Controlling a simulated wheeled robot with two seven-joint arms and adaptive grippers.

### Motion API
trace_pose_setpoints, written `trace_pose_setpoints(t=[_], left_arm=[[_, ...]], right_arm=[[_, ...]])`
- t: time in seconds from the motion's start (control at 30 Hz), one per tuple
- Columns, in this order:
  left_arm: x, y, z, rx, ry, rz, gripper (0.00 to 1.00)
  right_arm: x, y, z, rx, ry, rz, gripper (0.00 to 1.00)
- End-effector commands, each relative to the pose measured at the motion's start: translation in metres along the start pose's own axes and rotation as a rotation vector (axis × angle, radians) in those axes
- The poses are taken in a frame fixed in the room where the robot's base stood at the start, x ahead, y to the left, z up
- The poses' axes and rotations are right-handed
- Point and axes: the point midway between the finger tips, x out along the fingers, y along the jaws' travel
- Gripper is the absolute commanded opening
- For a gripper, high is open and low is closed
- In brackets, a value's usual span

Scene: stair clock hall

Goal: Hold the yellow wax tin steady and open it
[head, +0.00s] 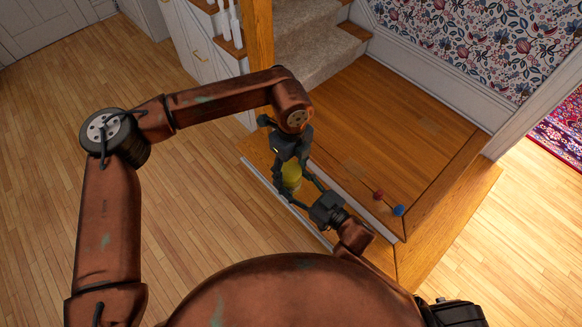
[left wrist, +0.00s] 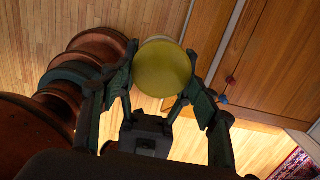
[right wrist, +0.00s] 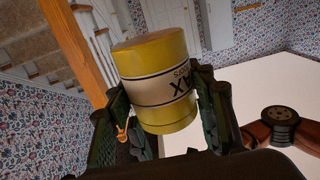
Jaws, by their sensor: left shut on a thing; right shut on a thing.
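The yellow wax tin (head: 291,178) is between my two grippers, at the front edge of the wooden landing. My left gripper (head: 291,164) comes from above and is shut on its round yellow lid (left wrist: 164,68). My right gripper (head: 294,188) comes in from the side and is shut on the body. In the right wrist view the tin (right wrist: 158,85) shows a cream label with dark letters upside down, between the right fingers (right wrist: 165,105). I see no gap between lid and body. In the head view the grippers hide much of the tin.
A red piece (head: 378,195) and a blue piece (head: 398,210) lie on the wooden landing (head: 400,120), right of the grippers. Carpeted stairs (head: 310,40) and a wooden post (head: 259,40) stand behind. The floor to the left is clear.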

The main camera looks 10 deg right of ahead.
Motion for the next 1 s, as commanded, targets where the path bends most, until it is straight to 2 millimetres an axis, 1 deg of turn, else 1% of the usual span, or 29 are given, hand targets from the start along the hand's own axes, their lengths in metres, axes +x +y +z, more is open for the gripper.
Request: trace_pose_setpoints(t=[0.03,0.27,0.8,1.0], left_arm=[[-0.001,0.0,0.004,-0.004,-0.007,-0.001,0.27],[-0.004,0.0,0.003,-0.003,-0.007,0.0,0.27],[-0.021,0.0,0.0,0.001,-0.001,0.0,0.27],[-0.022,0.0,0.0,0.002,0.0,0.001,0.27]], right_arm=[[0.0,0.0,-0.001,-0.001,0.001,-0.001,0.0],[0.0,0.0,0.0,0.0,0.0,0.001,0.0],[0.0,0.001,-0.001,-0.001,0.001,0.001,0.0],[0.0,0.001,-0.001,-0.001,0.001,0.001,0.0]])
